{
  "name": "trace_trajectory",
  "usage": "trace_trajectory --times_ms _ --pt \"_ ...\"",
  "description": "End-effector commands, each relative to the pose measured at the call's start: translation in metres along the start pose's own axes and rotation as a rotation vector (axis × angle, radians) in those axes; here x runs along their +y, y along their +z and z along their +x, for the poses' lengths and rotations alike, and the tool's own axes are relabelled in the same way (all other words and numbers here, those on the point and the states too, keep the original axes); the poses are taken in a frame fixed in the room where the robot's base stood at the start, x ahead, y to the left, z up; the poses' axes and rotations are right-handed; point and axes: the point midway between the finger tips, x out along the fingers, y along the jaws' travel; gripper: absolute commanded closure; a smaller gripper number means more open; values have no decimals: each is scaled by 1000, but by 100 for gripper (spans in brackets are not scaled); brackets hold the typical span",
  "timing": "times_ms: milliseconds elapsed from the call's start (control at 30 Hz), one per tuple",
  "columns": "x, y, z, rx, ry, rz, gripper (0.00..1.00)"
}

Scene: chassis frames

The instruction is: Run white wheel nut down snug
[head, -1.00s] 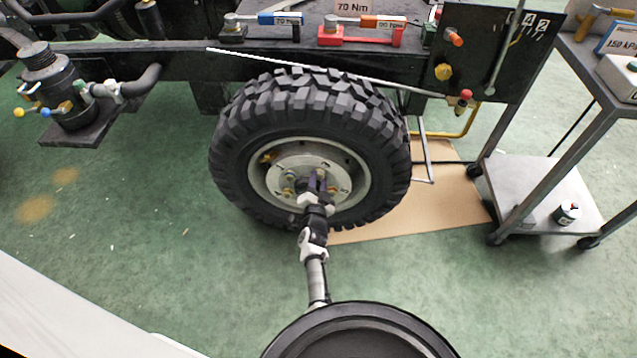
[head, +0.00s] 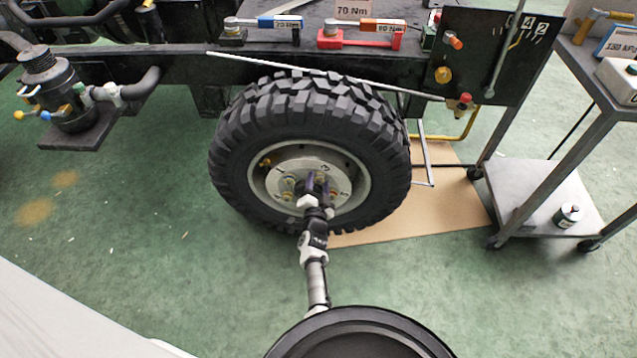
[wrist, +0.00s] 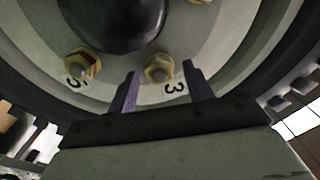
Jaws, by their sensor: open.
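The wheel hub (head: 292,164) sits in the middle of the head view, with nuts around it and numbers painted beside them. My gripper (head: 317,180) reaches up to the hub from below, with its dark purple fingers near the nuts. In the wrist view my gripper (wrist: 160,80) is open, its fingers apart on either side of a pale, yellowish nut (wrist: 158,68) beside the number 3. I cannot tell whether the fingers touch this nut. A second nut (wrist: 82,65) with a reddish-brown face is to its left. I cannot make out for certain which nut is the white one.
The black tyre (head: 310,115) surrounds the hub. A dark round hub centre (wrist: 115,20) lies above the nuts in the wrist view. A thin pale rod (head: 330,75) slants above the tyre. A grey cart (head: 540,190) stands at the right. The green floor at left is open.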

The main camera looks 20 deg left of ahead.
Motion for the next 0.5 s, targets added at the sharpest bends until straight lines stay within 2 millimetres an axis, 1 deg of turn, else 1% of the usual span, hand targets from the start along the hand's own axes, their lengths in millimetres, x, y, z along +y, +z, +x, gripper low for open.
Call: trace_trajectory --times_ms 167,500 --pt "-10 -10 0 1 0 1 49" --pt "-62 -62 -1 0 -1 1 49"
